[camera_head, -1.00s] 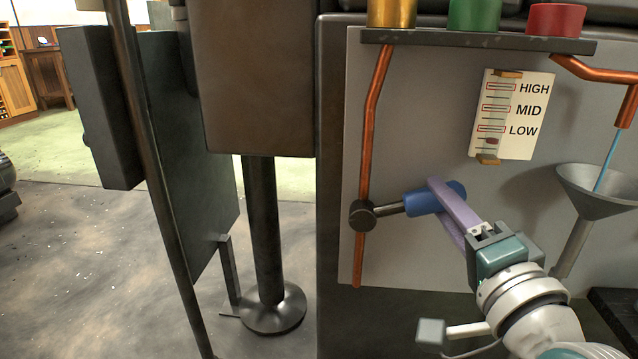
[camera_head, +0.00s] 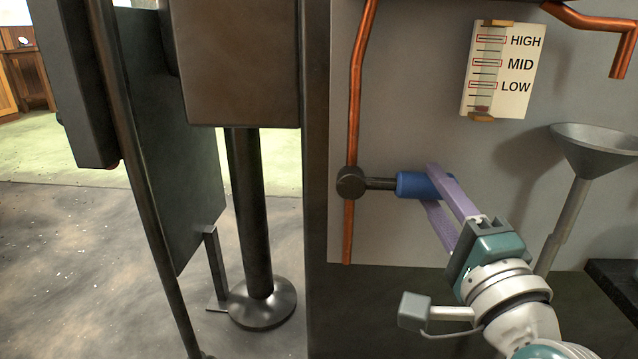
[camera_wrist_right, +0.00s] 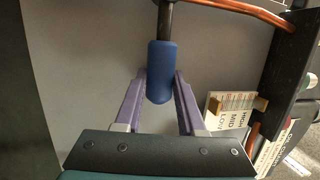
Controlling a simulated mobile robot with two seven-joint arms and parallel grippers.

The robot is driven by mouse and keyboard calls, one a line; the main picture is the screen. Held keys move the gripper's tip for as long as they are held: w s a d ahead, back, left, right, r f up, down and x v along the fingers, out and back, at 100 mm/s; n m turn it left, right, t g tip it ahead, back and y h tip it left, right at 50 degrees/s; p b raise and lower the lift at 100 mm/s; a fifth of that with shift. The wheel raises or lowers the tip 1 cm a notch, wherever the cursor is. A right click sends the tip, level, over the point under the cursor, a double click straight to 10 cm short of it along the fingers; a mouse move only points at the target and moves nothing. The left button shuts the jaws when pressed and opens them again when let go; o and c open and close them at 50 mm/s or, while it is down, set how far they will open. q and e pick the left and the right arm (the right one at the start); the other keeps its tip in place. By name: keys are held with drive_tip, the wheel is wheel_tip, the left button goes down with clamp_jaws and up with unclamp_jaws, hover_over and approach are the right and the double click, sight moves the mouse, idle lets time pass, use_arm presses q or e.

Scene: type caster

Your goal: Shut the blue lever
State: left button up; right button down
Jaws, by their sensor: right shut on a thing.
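The blue lever (camera_head: 412,185) sticks out to the right from a dark round valve body (camera_head: 351,183) on a copper pipe, and lies about level in the head view. My right gripper (camera_head: 433,184) is shut on the outer end of its blue handle. In the right wrist view, the purple fingers (camera_wrist_right: 160,84) stand on either side of the blue handle (camera_wrist_right: 162,60), whose tip is between them. My left gripper is not in view.
A level gauge (camera_head: 500,70) marked HIGH, MID and LOW is on the grey panel (camera_head: 420,110), its red marker below LOW. A metal funnel (camera_head: 595,150) stands right, below a copper spout (camera_head: 622,55). A dark post (camera_head: 255,220) stands left.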

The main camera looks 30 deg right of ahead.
drive_tip(key=shift+f, duration=0.2)
drive_tip(key=c, duration=0.5)
unclamp_jaws()
drive_tip(key=shift+r, duration=0.1)
drive_tip(key=shift+s+a, duration=0.1)
drive_tip(key=shift+s, duration=0.25)
drive_tip(key=p+v, duration=0.1)
drive_tip(key=v, duration=0.8)
drive_tip(key=shift+s+p, duration=0.1)
drive_tip(key=shift+p, duration=0.25)
